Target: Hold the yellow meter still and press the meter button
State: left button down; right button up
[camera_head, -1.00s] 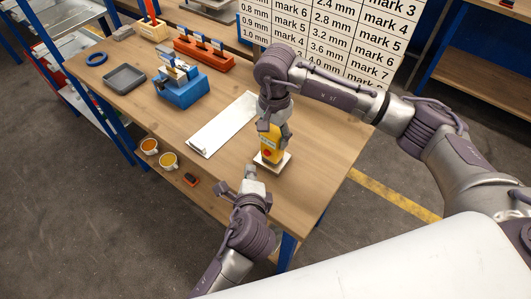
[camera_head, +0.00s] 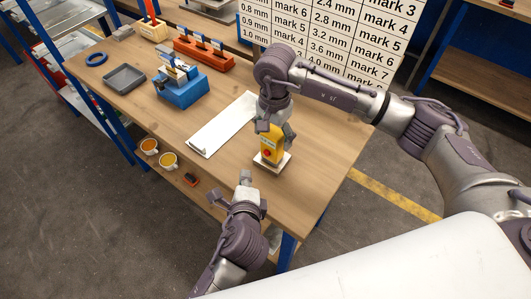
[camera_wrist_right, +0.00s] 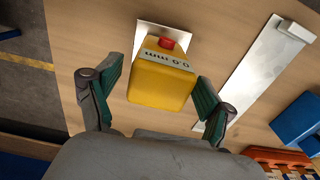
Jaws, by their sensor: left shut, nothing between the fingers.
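The yellow meter (camera_head: 271,146) stands upright on a small white plate (camera_head: 283,165) near the table's front edge. Its red button (camera_head: 267,153) faces my left gripper. In the right wrist view the meter (camera_wrist_right: 160,85) shows a display strip and the red button (camera_wrist_right: 166,43). My right gripper (camera_head: 274,130) is above the meter with a finger on either side; in the wrist view its fingers (camera_wrist_right: 158,85) are spread, with a visible gap on the left side. My left gripper (camera_head: 245,178) is shut and empty, in front of the table edge, apart from the button.
A white board (camera_head: 222,125) lies left of the meter. A blue fixture (camera_head: 182,90), a grey tray (camera_head: 125,77), a blue ring (camera_head: 97,59) and an orange rack (camera_head: 205,53) stand farther back. Two cups (camera_head: 168,160) sit on a lower shelf. A lettered chart (camera_head: 335,40) stands behind.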

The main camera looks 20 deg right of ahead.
jog(key=shift+r, duration=0.1)
notch_tip(320, 180, up, 12)
dwell(0.6)
